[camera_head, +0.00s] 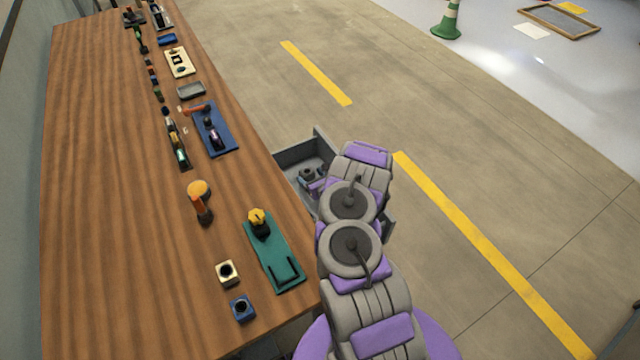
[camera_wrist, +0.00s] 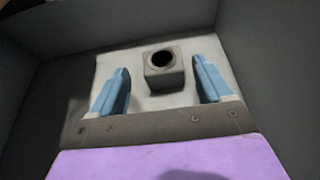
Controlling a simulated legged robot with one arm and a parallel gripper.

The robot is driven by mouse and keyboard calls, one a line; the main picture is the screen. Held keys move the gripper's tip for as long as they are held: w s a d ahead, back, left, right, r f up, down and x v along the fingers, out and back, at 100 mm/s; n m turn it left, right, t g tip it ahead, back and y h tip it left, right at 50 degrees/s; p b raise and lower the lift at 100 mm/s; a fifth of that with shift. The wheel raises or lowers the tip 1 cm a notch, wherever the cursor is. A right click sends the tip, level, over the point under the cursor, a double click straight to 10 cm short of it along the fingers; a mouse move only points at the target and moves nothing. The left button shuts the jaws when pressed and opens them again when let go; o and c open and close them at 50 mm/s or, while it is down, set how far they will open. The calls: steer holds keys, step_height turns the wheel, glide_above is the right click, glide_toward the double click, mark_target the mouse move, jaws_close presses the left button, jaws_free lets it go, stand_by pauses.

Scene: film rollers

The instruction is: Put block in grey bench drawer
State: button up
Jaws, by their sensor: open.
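A grey block (camera_wrist: 165,76) with a round dark hole in its top shows in the wrist view, on a pale surface inside the drawer. The grey drawer (camera_head: 296,155) is pulled out from the bench's right side; its dark walls also show in the wrist view (camera_wrist: 110,28). My gripper (camera_wrist: 161,66) is open, with one blue finger on each side of the block and visible gaps between. In the head view my arm reaches down into the drawer and hides part of it, and the gripper is mostly hidden there.
The wooden bench top (camera_head: 90,200) carries a green board (camera_head: 285,268), a cream block (camera_head: 227,272), a blue block (camera_head: 242,307), an orange-handled tool (camera_head: 200,200) and a blue board (camera_head: 222,140). The floor right of the drawer is clear.

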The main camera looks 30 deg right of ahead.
steer(key=p+v, duration=0.1)
steer(key=v, duration=0.2)
steer(key=p+v, duration=0.1)
steer(key=v, duration=0.2)
steer(key=p+v, duration=0.1)
steer(key=v, duration=0.3)
steer(key=shift+d+r, duration=0.1)
steer(key=shift+d, duration=0.25)
steer(key=shift+s+a+r+p, duration=0.1)
steer(key=shift+s+a+p, duration=0.05)
steer(key=shift+s+p, duration=0.25)
steer(key=shift+d, duration=0.25)
steer(key=shift+a, duration=0.1)
